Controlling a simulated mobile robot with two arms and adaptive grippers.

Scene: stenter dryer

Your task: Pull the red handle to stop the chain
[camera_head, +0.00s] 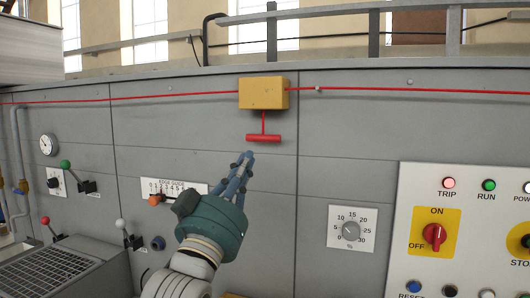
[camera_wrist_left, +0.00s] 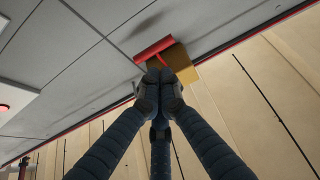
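The red T-shaped handle (camera_head: 263,138) hangs on a short red stem below a yellow box (camera_head: 263,93) on the grey machine panel. A red cord runs out from both sides of the box. My left gripper (camera_head: 248,155) is just below and left of the handle, pointing up toward it. In the left wrist view, the fingertips (camera_wrist_left: 160,78) are drawn together with nothing seen between them. The handle (camera_wrist_left: 153,48) shows just beyond the tips there, with the yellow box (camera_wrist_left: 183,64) behind it. Contact with the handle cannot be told. My right gripper is not in view.
A white control panel (camera_head: 460,270) with a red ON/OFF switch (camera_head: 433,235) and lamps is at the right. A percent dial (camera_head: 351,230) sits left of it. Levers with green (camera_head: 65,164) and red knobs stick out at the left. The panel around the handle is clear.

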